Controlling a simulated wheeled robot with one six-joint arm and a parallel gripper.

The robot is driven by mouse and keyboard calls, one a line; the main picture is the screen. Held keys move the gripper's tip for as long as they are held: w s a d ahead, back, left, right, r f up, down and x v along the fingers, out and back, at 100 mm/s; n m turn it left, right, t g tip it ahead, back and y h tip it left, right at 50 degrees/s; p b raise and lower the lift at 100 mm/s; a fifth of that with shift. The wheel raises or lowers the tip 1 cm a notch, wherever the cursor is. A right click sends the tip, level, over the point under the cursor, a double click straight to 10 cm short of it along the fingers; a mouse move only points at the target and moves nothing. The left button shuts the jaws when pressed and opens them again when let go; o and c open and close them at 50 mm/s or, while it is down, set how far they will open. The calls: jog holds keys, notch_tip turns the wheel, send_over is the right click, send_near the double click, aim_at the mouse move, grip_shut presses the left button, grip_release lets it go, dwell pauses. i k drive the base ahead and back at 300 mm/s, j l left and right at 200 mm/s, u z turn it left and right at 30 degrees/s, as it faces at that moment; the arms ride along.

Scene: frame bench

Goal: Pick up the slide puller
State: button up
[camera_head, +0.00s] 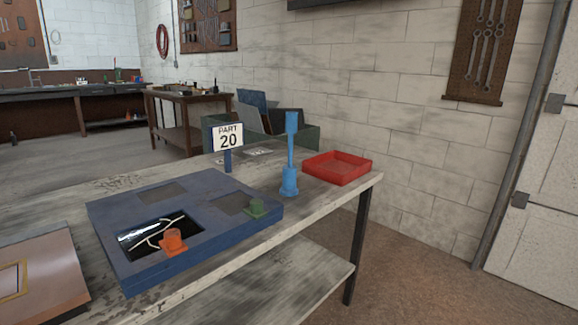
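A tall light-blue tool, which looks like the slide puller (291,154), stands upright on the worn bench top (330,196). It has a wide stepped base, a thin shaft and a thicker top. It stands between the sign and the red tray, near the right end of the bench. Nothing is in front of it. My gripper is not in view.
A blue frame (120,232) with recessed openings lies left, bearing an orange block (173,241) and a green block (256,208). A red tray (337,167) sits right of the tool. A brown panel (45,275) lies front left.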

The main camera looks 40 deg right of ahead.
aim_at(291, 117)
jog(key=i+l+z, duration=0.75)
jog(key=i+z, duration=0.35)
jog(key=i, duration=0.2)
